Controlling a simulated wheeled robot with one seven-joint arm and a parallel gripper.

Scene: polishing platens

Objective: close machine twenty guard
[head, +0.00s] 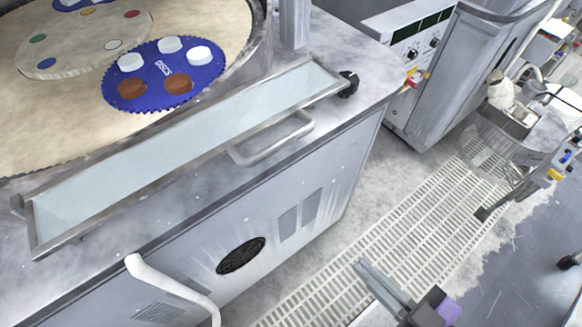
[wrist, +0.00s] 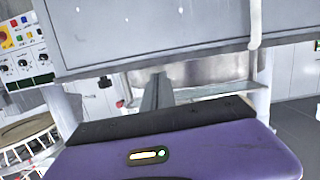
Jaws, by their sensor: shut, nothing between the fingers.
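A long guard panel (head: 180,150), clear with a metal frame, runs along the front edge of the near polishing machine (head: 305,185). It looks folded low, outside the round platen (head: 235,95); its exact tilt is hard to tell. A bar handle (head: 272,140) is on its front side and a black knob (head: 348,84) at its right end. No machine number is readable. My gripper (head: 362,268) is at the bottom of the head view, over the floor grating, apart from guard and handle. Its fingers are together and empty; they also show in the wrist view (wrist: 157,92).
A blue toothed carrier (head: 200,84) with white and brown discs sits on the platen. A white curved pipe (head: 170,278) rises before the machine front. Another machine with a control panel (head: 418,38) stands behind. Floor grating (head: 330,285) is open at right.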

